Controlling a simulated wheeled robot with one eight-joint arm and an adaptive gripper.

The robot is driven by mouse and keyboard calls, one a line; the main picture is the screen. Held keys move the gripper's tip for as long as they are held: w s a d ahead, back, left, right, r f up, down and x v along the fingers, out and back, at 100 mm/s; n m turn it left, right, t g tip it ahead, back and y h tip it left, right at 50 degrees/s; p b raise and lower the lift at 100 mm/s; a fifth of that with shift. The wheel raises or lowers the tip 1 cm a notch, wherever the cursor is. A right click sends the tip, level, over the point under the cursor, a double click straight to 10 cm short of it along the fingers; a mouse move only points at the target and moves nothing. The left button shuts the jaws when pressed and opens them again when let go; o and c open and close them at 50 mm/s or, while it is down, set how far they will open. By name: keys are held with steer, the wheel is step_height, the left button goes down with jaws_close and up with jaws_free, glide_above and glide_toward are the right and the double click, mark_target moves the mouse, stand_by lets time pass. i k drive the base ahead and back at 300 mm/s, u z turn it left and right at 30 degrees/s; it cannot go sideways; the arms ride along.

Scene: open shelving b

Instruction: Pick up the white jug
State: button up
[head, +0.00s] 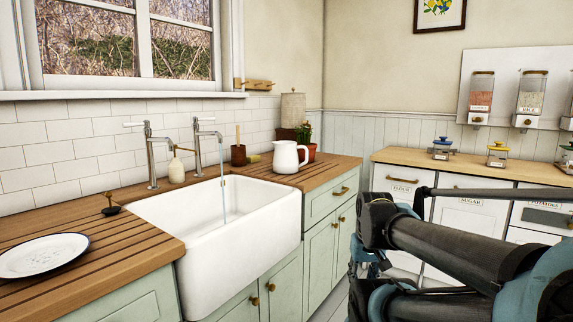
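The white jug (286,157) stands upright on the wooden counter to the right of the sink, with its handle facing right. A plant in a red-brown pot stands close behind it. My arm comes in from the lower right of the head view, well apart from the jug. The end of my arm, around the lower right middle of the picture, is partly hidden behind my own arm links. The fingers of my gripper cannot be made out clearly.
A white sink (230,215) with two taps lies left of the jug; water runs from one tap. A white plate (42,256) rests on the left counter. A brown cup (238,155) and soap bottle (176,168) stand behind the sink. The counter before the jug is clear.

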mark_target(285, 159)
steer(key=i, duration=1)
